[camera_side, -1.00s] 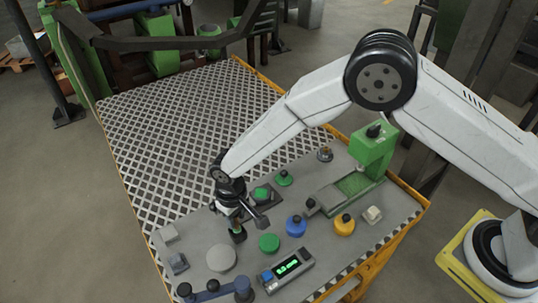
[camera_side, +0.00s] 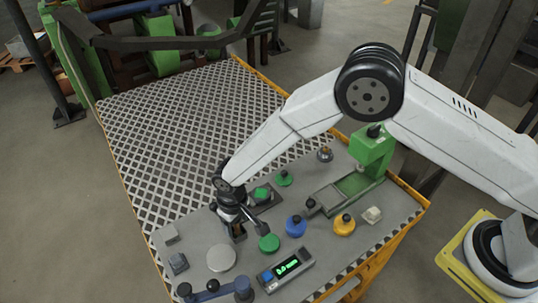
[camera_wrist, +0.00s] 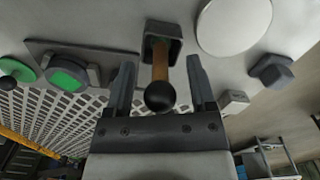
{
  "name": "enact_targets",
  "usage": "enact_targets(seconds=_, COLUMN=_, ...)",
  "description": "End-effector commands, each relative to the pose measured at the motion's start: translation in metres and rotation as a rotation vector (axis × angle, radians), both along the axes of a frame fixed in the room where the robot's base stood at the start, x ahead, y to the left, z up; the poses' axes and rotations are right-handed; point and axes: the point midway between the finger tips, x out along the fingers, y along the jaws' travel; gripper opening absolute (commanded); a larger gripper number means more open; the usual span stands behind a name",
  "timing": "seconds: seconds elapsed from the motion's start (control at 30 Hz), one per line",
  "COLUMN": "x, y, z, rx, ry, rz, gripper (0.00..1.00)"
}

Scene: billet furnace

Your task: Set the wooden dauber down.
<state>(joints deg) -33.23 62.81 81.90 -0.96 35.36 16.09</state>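The wooden dauber (camera_wrist: 160,62) shows in the wrist view with a brown wooden handle and a dark round knob. Its far end is in a small dark square holder (camera_wrist: 176,47). My gripper (camera_wrist: 159,63) has one finger on each side of the dauber, with a clear gap to it on both sides, so it is open. In the side view my gripper (camera_side: 236,226) is low over the bench at the dark holder (camera_side: 238,233), and it mostly hides the dauber there.
A green button box (camera_side: 262,194) is close behind my gripper. A pale round disc (camera_side: 221,258), a green round piece (camera_side: 269,243) and a grey block (camera_side: 178,264) lie near it. A display box (camera_side: 286,270) is in front. The patterned plate (camera_side: 190,130) behind is clear.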

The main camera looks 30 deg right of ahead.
Motion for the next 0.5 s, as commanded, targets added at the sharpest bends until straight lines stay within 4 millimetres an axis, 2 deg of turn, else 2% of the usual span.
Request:
enact_targets(seconds=0.27, x=0.000, y=0.000, z=0.004, rx=0.000, ry=-0.001, rz=0.000, gripper=0.71)
enact_targets(seconds=0.5, x=0.001, y=0.001, z=0.023, rx=0.002, ry=-0.002, rz=0.000, gripper=0.71)
